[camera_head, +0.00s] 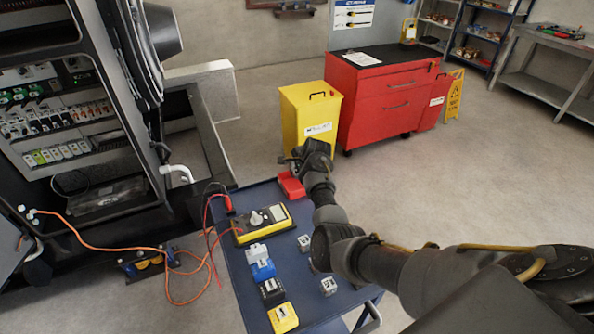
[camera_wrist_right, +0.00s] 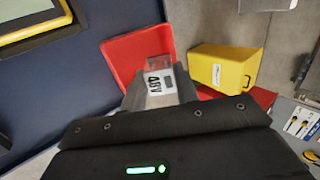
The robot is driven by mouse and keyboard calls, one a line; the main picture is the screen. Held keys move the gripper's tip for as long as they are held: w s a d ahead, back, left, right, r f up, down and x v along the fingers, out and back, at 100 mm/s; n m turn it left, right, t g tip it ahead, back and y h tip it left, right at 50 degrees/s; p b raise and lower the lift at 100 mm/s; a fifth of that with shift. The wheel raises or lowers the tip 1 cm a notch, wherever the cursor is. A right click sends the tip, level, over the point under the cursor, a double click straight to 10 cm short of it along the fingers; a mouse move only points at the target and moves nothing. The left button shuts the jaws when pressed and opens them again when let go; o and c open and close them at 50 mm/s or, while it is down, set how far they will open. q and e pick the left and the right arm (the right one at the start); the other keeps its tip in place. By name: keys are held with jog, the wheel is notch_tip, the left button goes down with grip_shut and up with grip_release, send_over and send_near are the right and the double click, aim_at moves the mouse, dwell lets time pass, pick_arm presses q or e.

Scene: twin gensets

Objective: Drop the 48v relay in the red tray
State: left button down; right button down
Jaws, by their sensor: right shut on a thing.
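The 48V relay (camera_wrist_right: 160,79), a clear and grey block with a white "48V" label, is between the fingers of my right gripper (camera_wrist_right: 160,98) in the right wrist view. The gripper is shut on it. The red tray (camera_wrist_right: 121,58) lies behind the relay in that view, partly hidden by it. In the head view the red tray (camera_head: 290,186) is at the far edge of the blue cart top, and my right gripper (camera_head: 300,164) is over it. The relay cannot be made out in the head view. My left gripper is not in view.
The blue cart top (camera_head: 240,273) carries a yellow multimeter (camera_head: 262,222) with leads, a blue block (camera_head: 262,268), a black block (camera_head: 271,291), a yellow block (camera_head: 283,318) and small grey parts (camera_head: 328,286). A yellow bin (camera_head: 311,112) and red cabinet (camera_head: 385,100) stand beyond.

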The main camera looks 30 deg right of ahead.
jog(key=c, duration=1)
grip_release()
jog(key=shift+o, duration=0.2)
jog(key=shift+r, duration=0.1)
jog(key=v, duration=1)
jog(key=shift+s+r+b, duration=0.25)
jog(key=shift+b, duration=0.1)
